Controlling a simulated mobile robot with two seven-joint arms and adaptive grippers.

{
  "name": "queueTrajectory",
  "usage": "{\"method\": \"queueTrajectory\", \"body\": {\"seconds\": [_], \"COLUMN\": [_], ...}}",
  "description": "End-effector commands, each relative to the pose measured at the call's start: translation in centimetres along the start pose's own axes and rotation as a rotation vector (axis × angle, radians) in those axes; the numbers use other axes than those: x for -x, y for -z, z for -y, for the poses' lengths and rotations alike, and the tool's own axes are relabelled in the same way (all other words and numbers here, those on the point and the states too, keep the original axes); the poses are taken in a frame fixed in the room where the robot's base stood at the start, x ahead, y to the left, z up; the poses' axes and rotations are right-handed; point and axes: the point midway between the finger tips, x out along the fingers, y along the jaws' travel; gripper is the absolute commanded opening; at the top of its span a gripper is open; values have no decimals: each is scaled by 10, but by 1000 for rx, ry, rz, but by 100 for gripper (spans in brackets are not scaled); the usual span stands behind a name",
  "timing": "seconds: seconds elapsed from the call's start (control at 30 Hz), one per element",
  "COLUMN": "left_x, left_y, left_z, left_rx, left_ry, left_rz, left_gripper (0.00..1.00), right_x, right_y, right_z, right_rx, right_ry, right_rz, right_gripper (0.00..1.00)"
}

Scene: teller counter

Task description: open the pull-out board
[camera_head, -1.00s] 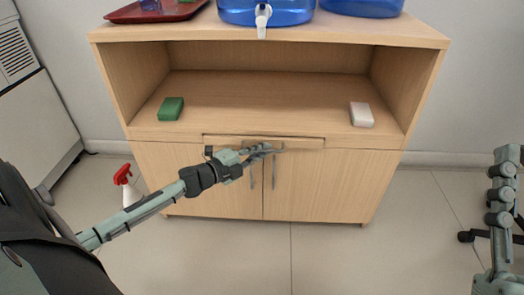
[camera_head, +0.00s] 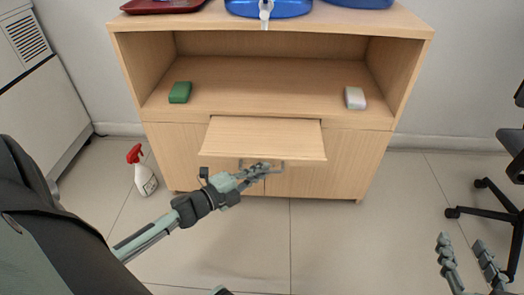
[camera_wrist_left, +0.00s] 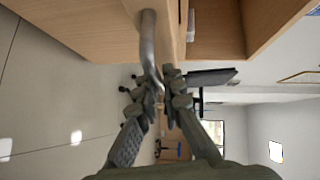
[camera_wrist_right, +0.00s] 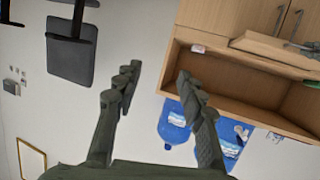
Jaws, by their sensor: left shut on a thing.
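The pull-out board (camera_head: 266,137) is a light wooden panel standing well out from the cabinet front, below the open shelf. Its metal bar handle (camera_head: 279,163) is at the front edge; the handle also shows large in the left wrist view (camera_wrist_left: 148,40). My left gripper (camera_head: 262,170) is shut on this handle; its fingers (camera_wrist_left: 162,78) meet around the bar's end in the left wrist view and partly hide it. My right gripper (camera_head: 461,242) is open and empty, low at the right, away from the cabinet. In the right wrist view its fingers (camera_wrist_right: 157,77) are spread apart.
The wooden cabinet (camera_head: 160,150) holds a green block (camera_head: 180,92) and a white block (camera_head: 355,98) on its shelf. Blue water containers (camera_head: 270,8) and a red tray (camera_head: 163,5) are on top. A spray bottle (camera_head: 145,178) stands on the floor; an office chair (camera_head: 512,140) is at right.

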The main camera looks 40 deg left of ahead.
Motion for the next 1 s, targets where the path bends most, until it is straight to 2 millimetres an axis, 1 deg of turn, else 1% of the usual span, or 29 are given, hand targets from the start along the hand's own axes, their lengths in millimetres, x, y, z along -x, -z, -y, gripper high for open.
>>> {"method": "queueTrajectory", "body": {"seconds": [0.03,0.1,0.2,0.3,0.4,0.6,0.93,0.97,1.0], "left_x": [9,18,28,36,41,45,45,45,45], "left_y": [8,17,27,35,40,44,45,45,45], "left_z": [0,-3,-6,-9,-10,-12,-13,-13,-13], "left_rx": [5,5,4,2,1,-1,-1,-1,-1], "left_ry": [-2,-1,-1,0,1,1,1,1,1], "left_rz": [2,2,2,2,2,1,1,1,1], "left_gripper": [0,0,0,0,0,0,0,11,16], "right_x": [3,6,12,18,23,28,28,28,28], "right_y": [-12,-29,-50,-65,-75,-84,-84,-84,-84], "right_z": [-8,-16,-26,-34,-39,-43,-43,-43,-43], "right_rx": [7,14,20,24,25,26,26,26,26], "right_ry": [-16,-33,-55,-71,-82,-92,-92,-92,-92], "right_rz": [69,154,252,325,373,417,419,419,419], "right_gripper": [40,40,40,40,40,40,40,40,40]}}
